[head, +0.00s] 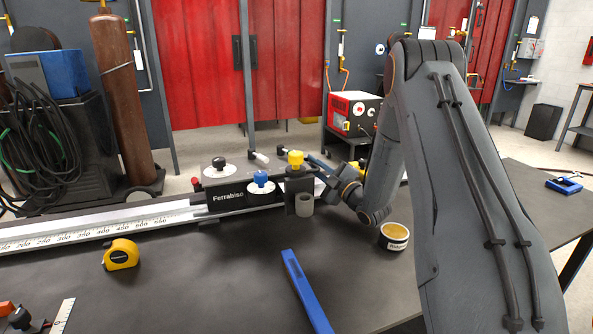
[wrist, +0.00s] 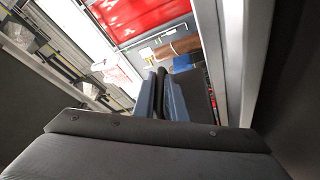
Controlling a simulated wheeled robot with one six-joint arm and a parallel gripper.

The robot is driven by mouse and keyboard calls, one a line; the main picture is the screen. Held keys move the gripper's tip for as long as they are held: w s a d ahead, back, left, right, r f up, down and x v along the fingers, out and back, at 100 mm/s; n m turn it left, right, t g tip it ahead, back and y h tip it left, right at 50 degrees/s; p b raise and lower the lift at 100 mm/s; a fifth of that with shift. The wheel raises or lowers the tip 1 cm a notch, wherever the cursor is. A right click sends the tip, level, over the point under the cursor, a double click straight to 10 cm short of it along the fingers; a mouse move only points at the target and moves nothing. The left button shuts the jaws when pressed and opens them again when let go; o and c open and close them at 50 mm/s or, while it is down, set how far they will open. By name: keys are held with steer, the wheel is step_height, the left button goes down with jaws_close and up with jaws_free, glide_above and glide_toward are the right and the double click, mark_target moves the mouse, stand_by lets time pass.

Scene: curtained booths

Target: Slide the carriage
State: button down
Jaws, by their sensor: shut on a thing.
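The carriage (head: 228,196), a dark block marked "Ferrabiso", sits on a long pale rail (head: 150,217) with a printed scale. Black, blue and yellow knobs (head: 295,159) stand on top of it, and a grey cylinder (head: 304,205) is at its front right. My gripper (head: 312,158) reaches in at the carriage's right end, behind the yellow knob. In the wrist view, the blue-grey fingers (wrist: 159,82) are shut on a dark, narrow part between them. It looks like a handle of the carriage, but its attachment is hidden.
A yellow tape measure (head: 121,254), a blue bar (head: 305,290) and a small round tin (head: 394,237) lie on the dark table in front of the rail. A brown gas cylinder (head: 124,100) and red curtains (head: 200,65) stand behind. My arm covers the right part of the table.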

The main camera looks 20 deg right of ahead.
steer(key=shift+w+d+r, duration=0.1)
steer(key=shift+d+r, duration=0.05)
steer(key=shift+d, duration=0.75)
steer(key=c, duration=1.8)
jaws_free()
